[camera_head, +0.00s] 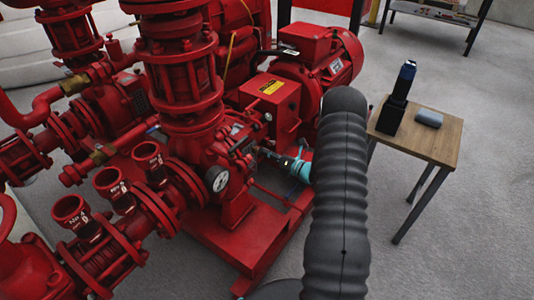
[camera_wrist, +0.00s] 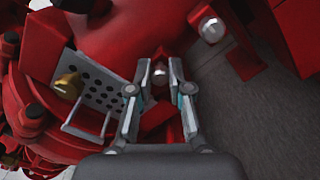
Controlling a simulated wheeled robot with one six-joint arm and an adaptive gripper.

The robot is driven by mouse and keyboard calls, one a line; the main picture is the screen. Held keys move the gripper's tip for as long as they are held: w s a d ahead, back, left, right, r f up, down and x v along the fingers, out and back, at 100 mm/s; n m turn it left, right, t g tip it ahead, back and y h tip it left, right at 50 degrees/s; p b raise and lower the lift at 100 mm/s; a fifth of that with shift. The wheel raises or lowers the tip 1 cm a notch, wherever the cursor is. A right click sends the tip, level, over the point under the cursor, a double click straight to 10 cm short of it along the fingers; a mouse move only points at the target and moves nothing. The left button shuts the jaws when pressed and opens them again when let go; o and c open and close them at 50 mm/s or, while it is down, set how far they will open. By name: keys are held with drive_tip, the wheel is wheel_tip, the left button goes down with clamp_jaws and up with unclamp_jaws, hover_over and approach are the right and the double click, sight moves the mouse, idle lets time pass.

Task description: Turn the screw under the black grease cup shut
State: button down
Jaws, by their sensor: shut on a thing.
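My gripper (camera_wrist: 160,70) is in the middle of the wrist view, its two grey fingers closed in on a small, dark, partly shiny piece (camera_wrist: 160,76), which looks like the screw. The fingertips hide its sides. I cannot make out the black grease cup clearly in either view. In the camera_head view my gripper (camera_head: 295,164) shows only in part, with teal pieces, low beside the red pump's shaft end. My own dark arm covers the rest of it.
A perforated grey guard plate (camera_wrist: 98,88) and a brass fitting (camera_wrist: 68,85) lie left of my fingers. A rounded metallic part (camera_wrist: 210,28) is at the upper right. A wooden table (camera_head: 440,135) with a dark flashlight-like object (camera_head: 398,98) stands to the right.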

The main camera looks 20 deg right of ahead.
drive_tip(key=c, duration=1.1)
unclamp_jaws()
drive_tip(key=v, duration=1.2)
